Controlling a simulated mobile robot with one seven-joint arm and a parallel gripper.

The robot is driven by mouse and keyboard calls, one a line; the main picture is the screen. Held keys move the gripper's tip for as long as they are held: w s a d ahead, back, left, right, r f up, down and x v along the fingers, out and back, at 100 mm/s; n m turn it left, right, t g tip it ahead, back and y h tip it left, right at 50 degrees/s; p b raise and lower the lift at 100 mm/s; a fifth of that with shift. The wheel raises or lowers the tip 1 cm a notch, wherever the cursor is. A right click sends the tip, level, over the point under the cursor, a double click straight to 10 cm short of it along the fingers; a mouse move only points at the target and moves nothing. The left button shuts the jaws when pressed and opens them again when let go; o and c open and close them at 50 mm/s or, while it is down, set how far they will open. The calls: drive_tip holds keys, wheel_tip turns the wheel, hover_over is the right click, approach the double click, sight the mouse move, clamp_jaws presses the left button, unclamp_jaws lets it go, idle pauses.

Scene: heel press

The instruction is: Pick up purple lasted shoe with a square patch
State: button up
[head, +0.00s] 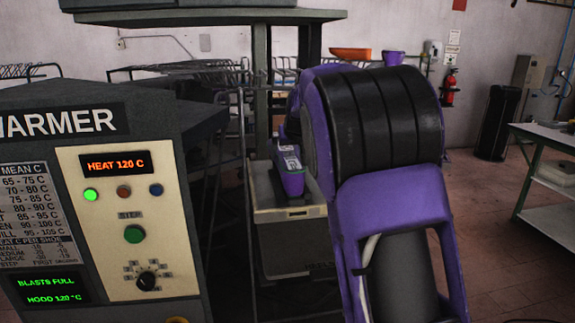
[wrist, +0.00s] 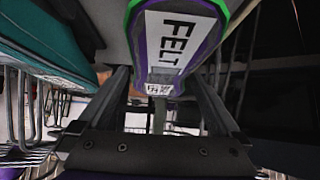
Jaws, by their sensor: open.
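A purple shoe form (head: 292,182) with a green edge and a pale label lies on a cream-topped box in the head view, just left of my arm. In the wrist view a purple shoe (wrist: 198,50) with a green rim fills the top middle. It bears a white patch reading FELT and a small square black-and-white patch (wrist: 159,89). My gripper (wrist: 160,78) is open, its two fingers spread on either side of the shoe's lower end. I cannot tell whether they touch it. My gripper is hidden in the head view.
A grey warmer cabinet (head: 130,200) with lit displays stands close at the left. The cream-topped box (head: 275,215) is beside my arm. An orange item (head: 350,54) and a purple item (head: 393,59) show behind. A teal object (wrist: 45,45) and wire racks flank the wrist view.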

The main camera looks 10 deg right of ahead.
drive_tip(key=shift+x, duration=1.35)
drive_tip(key=c, duration=1.6)
drive_tip(key=shift+r, duration=0.2)
